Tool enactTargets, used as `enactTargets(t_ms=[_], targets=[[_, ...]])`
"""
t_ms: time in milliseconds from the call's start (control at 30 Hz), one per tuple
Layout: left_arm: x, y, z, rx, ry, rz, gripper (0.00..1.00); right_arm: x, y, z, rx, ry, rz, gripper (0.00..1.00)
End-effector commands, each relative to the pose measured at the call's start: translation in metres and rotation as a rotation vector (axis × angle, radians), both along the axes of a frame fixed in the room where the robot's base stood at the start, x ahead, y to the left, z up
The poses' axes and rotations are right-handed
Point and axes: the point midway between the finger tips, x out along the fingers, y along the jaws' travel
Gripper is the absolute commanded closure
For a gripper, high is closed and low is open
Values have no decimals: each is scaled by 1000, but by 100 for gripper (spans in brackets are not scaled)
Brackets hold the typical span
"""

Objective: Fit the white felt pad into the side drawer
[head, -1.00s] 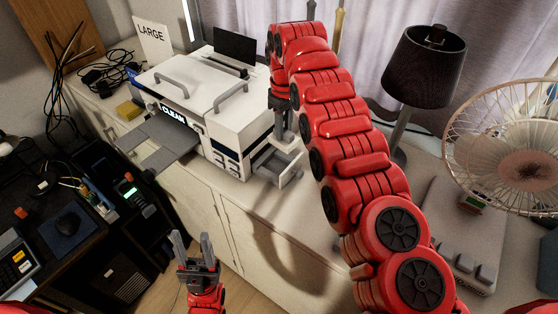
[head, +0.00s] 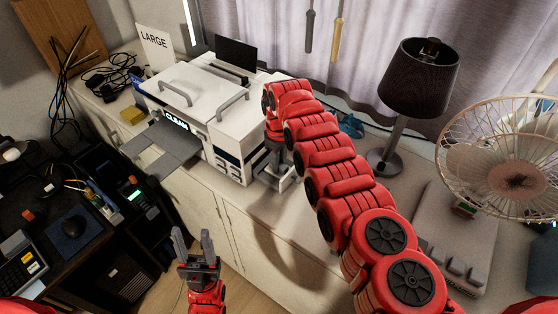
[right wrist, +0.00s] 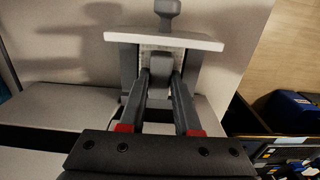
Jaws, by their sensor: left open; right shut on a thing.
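The side drawer (head: 284,184) stands pulled out from the right side of the white machine marked CLEAN (head: 215,125). In the right wrist view, the drawer's pale front (right wrist: 165,40) and grey knob show beyond my fingers. My right gripper (right wrist: 162,66) is over the drawer, shut on a small grey block. A pale, dotted surface (right wrist: 147,62) around that block looks like the white felt pad, mostly hidden by the fingers. I cannot tell whether it lies flat on the drawer bottom. My left gripper (head: 193,236) is open and empty, low in front of the cabinet.
The lamp (head: 421,80), fan (head: 515,165) and grey keyed device (head: 455,235) stand on the counter to the right. A grey tray (head: 165,148) sticks out of the machine's front. A dark desk (head: 45,205) is at left.

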Motion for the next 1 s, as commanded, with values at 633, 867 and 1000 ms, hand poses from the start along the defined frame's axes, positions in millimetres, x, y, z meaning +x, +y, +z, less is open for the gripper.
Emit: enactTargets(t_ms=[633, 867, 1000], targets=[[0, 0, -4, 0, 0, 0, 50, 0, 0, -2, 1, -1, -1, 39], [0, 0, 2, 0, 0, 0, 50, 0, 0, 3, 1, -1, -1, 39], [0, 0, 2, 0, 0, 0, 50, 2, -1, 16, 4, -4, -4, 39]])
